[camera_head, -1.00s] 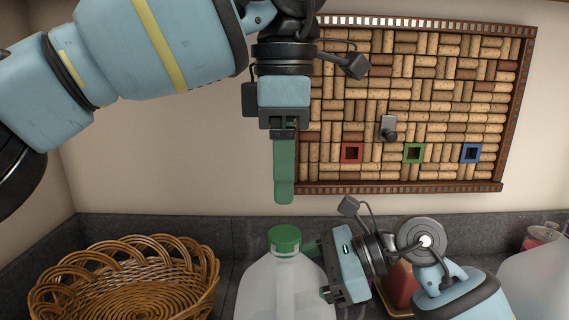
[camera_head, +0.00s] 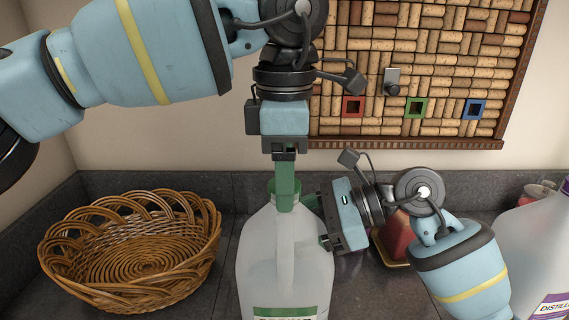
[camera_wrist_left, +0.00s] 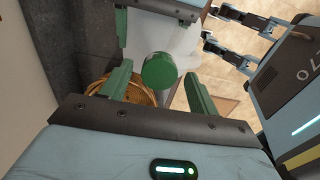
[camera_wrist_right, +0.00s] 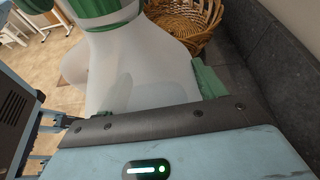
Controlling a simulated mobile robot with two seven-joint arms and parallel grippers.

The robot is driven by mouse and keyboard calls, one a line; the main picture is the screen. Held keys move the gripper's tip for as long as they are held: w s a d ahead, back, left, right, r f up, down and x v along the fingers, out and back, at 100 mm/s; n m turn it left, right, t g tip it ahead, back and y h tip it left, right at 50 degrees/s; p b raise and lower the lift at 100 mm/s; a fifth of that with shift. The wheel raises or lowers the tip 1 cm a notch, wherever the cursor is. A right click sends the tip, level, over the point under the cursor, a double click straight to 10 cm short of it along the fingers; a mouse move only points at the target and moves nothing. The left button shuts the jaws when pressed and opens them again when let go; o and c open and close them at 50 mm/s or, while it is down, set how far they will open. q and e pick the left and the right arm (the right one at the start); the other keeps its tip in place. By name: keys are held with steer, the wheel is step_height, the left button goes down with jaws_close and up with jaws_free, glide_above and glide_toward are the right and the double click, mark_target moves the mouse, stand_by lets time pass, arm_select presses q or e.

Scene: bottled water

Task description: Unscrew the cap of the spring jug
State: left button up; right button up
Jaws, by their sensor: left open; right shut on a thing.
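The jug (camera_head: 285,260) is translucent white and stands upright on the dark counter, its label cut off at the bottom edge. Its green cap (camera_wrist_left: 158,71) shows in the left wrist view, between the two green fingers of my left gripper (camera_wrist_left: 160,88). That gripper is open and points down. In the head view, my left gripper (camera_head: 284,200) hides most of the cap; contact cannot be told. My right gripper (camera_head: 322,222) comes from the right and is shut on the jug's upper part. In the right wrist view, the jug body (camera_wrist_right: 150,75) fills the space between its fingers.
A wicker basket (camera_head: 130,255) stands left of the jug. Right of it are a red object (camera_head: 396,236) on a small base and another jug (camera_head: 540,255) with a label reading "DISTILL". A can (camera_head: 537,191) stands behind that. A cork board (camera_head: 430,70) hangs on the wall.

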steer(key=shift+f, duration=0.25)
arm_select(q)
steer(key=c, duration=1)
steer(key=shift+n, duration=0.3)
steer(key=shift+c, duration=0.3)
steer(key=shift+r, duration=0.15)
steer(key=shift+r, duration=0.85)
steer(key=shift+r, duration=2.1)
steer(key=shift+w, duration=0.1)
arm_select(e)
steer(key=o, duration=1.9)
steer(key=shift+o, duration=0.2)
steer(key=shift+r, duration=0.15)
